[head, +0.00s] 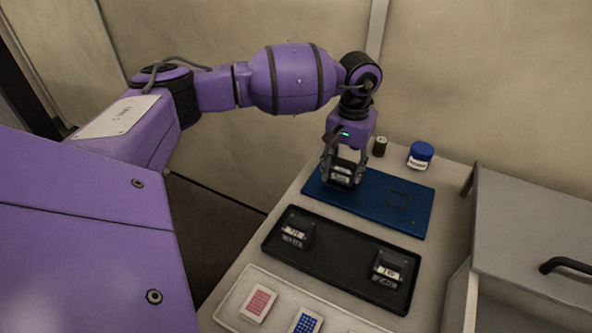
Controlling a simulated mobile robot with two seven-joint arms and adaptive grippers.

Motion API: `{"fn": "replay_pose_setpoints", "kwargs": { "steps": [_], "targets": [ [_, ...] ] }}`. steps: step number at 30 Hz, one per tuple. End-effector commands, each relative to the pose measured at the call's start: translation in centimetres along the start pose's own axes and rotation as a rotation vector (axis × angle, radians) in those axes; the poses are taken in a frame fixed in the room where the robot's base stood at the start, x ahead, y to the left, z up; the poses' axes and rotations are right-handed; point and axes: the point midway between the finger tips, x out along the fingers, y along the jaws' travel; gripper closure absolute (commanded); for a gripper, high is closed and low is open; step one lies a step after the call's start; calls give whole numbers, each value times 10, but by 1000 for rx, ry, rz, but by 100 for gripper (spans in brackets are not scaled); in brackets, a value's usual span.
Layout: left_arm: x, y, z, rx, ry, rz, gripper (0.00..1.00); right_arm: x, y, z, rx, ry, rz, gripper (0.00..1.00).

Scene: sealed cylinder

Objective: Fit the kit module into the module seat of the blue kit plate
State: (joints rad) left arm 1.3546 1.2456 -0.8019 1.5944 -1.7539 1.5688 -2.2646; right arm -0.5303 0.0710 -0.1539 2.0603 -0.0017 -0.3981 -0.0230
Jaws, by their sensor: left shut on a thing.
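The blue kit plate (415,222) lies flat on the pale bench behind the black tray. A dark square outline (397,199), which looks like a module seat, shows empty on its right half. My left gripper (343,178) points down over the left part of the plate, shut on a dark kit module (342,170) with a white label. The fingers hide the module's sides. I cannot tell whether its underside touches the plate or what lies beneath it. My right gripper is not in view.
A black tray (340,259) holds two dark labelled modules (295,231) (389,267). A white tray (238,290) with pink and blue patterned cards is nearest. A grey cabinet (530,225) is at right.

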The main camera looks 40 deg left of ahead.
Motion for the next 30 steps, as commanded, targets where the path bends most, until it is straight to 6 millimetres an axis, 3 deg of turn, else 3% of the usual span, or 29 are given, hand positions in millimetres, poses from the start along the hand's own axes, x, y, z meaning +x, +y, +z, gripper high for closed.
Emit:
{"fn": "replay_pose_setpoints", "kwargs": {
  "steps": [14, 15, 19, 30],
  "targets": [
    [10, 0, -1, -1, 3, 1, 84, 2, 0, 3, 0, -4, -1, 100],
    [10, 0, -1, -1, 2, 1, 52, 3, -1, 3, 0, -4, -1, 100],
    [9, 0, -1, -1, 3, 1, 35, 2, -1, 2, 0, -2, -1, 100],
    [5, 1, -1, -1, 5, 2, 35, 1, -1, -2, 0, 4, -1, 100]
  ]
}}
